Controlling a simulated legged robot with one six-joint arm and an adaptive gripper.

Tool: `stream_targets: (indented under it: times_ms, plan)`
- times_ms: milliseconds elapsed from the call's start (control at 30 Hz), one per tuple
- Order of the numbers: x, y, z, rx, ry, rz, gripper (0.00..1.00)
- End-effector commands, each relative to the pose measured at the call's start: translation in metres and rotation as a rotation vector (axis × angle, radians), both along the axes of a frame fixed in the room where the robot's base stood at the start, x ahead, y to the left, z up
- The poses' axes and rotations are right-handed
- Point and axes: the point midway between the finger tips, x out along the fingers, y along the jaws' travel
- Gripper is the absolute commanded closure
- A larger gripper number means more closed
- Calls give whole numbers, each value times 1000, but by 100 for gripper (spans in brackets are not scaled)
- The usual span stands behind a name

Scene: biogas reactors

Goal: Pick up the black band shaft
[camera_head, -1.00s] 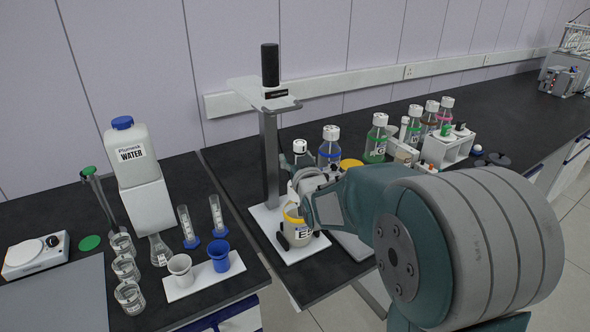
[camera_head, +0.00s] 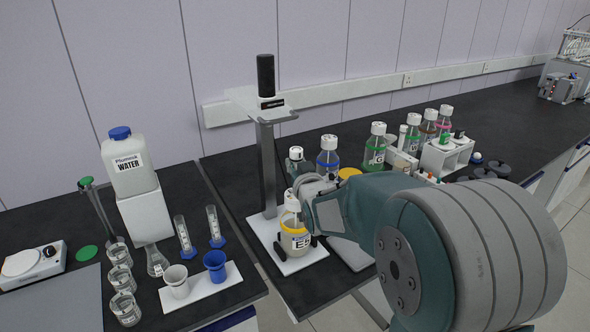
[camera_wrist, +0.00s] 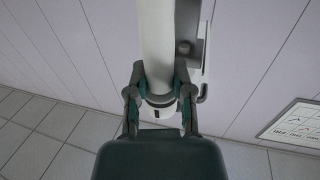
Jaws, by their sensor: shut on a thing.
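In the wrist view, my gripper (camera_wrist: 160,100) is shut on a white, round shaft (camera_wrist: 157,45), one finger on each side. A dark band (camera_wrist: 161,99) rings the shaft near the fingertips. The shaft's upper part leaves the picture at the top. In the head view, my teal and grey arm hides most of my gripper. A white piece (camera_head: 291,203), probably part of the shaft, shows just above a jar with a yellow band (camera_head: 294,237). I cannot tell whether they touch.
The jar stands on the white base (camera_head: 265,224) of a tall stand (camera_head: 267,165) with a black top. Several capped bottles (camera_head: 329,155) stand behind my arm. A water container (camera_head: 131,163), beakers and blue and white cups (camera_head: 215,266) are on the left bench.

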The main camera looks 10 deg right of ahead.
Motion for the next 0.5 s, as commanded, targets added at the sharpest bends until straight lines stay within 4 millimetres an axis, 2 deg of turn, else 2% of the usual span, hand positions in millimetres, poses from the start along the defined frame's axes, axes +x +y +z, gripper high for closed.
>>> stream_targets:
  times_ms: [167, 500]
  plan:
    - [-1, 1, 30, -1, -10, 0, 100]
    - [-58, -19, 92, -2, -9, -3, 100]
